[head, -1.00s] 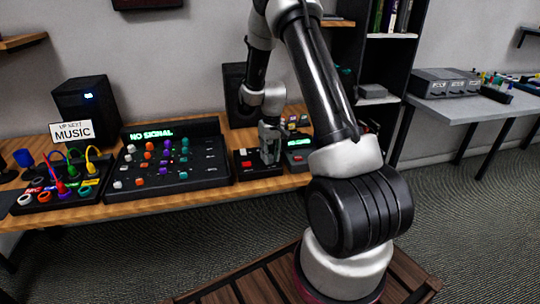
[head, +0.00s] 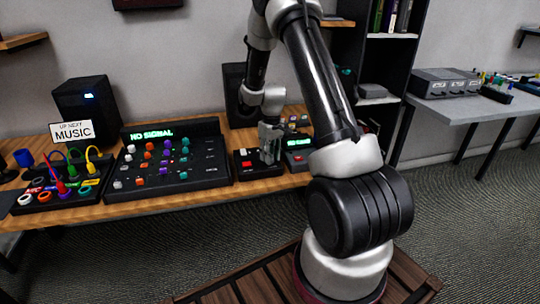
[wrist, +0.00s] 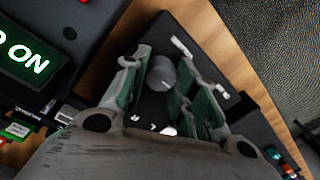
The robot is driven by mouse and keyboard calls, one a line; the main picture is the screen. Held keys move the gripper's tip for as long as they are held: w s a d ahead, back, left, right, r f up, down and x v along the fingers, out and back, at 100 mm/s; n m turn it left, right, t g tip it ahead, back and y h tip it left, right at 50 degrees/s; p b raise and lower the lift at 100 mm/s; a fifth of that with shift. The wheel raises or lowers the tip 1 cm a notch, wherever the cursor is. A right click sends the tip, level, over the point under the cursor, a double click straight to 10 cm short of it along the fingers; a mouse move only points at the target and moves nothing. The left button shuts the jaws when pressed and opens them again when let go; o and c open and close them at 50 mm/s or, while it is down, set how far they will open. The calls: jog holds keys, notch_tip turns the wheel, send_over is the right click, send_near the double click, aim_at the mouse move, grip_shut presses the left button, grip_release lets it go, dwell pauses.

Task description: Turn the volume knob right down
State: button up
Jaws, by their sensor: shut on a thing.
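The volume knob (wrist: 162,73) is a grey round knob on a small black box (wrist: 222,92), seen between my fingers in the wrist view. My gripper (wrist: 157,80) points down and is shut on the knob, with one green-padded finger on each side. In the head view my gripper (head: 269,150) is down at the small black box (head: 243,171), which has a red button on its left. The knob is hidden behind my gripper there. I cannot make out the knob's pointer mark.
A large mixer panel (head: 205,181) with coloured knobs and a "NO SIGNAL" display stands to the left. A small box with a green display (head: 297,144) stands close on the right. A patch panel with cables (head: 52,200) and a "MUSIC" sign (head: 73,132) are further left.

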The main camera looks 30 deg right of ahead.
jog(key=o, duration=1)
jog(key=shift+o, duration=0.2)
notch_tip(320, 180, up, 12)
jog(key=shift+d, duration=0.3)
jog(key=shift+w, duration=0.1)
